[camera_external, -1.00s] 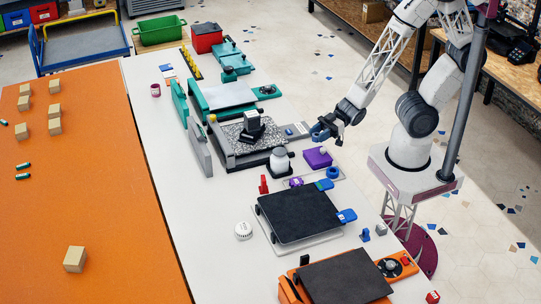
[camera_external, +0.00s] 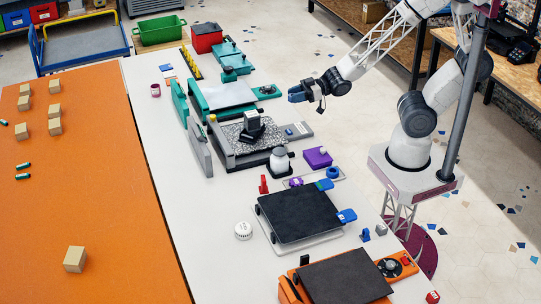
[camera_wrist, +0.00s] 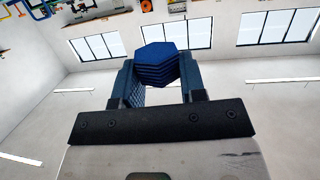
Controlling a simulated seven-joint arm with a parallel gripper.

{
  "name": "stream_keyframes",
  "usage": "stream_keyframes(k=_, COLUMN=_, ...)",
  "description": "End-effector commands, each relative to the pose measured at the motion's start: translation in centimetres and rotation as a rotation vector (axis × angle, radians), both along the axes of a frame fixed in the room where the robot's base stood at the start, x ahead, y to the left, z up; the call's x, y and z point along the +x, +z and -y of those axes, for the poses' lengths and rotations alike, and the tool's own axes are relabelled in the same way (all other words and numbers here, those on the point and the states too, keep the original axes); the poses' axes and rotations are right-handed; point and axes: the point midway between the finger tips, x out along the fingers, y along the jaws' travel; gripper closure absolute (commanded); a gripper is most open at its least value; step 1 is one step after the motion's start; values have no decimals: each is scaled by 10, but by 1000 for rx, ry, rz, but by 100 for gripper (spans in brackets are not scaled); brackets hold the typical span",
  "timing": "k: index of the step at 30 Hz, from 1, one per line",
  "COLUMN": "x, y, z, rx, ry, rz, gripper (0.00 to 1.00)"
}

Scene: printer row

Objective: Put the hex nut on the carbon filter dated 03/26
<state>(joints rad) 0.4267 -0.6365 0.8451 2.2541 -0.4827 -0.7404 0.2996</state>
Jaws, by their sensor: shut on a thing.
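My gripper (camera_external: 300,92) is raised over the far right side of the white table and points left. In the wrist view my gripper (camera_wrist: 157,80) is shut on a blue hexagonal piece with ridged sides, the hex nut (camera_wrist: 156,62). It sits between the two fingertips. In the external view the nut is too small to tell from the blue fingertips. No date can be read in either view, so I cannot tell which thing is the carbon filter dated 03/26. A small white round piece (camera_external: 243,230) lies on the table, left of the black-plated printer (camera_external: 298,215).
A row of printers stands along the white table (camera_external: 215,265): a teal one (camera_external: 222,95), a grey one with a speckled plate (camera_external: 270,137), and an orange one (camera_external: 345,277). A purple box (camera_external: 318,157) is near the right edge. An orange mat (camera_external: 90,220) lies left.

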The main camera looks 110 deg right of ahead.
Motion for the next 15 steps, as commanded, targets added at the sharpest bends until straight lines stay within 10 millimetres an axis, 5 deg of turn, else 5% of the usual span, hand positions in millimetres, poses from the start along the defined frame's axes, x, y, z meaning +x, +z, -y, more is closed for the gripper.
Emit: stream_keyframes(k=15, x=23, y=-2, z=7, rx=0, ry=2, rz=0, gripper=84)
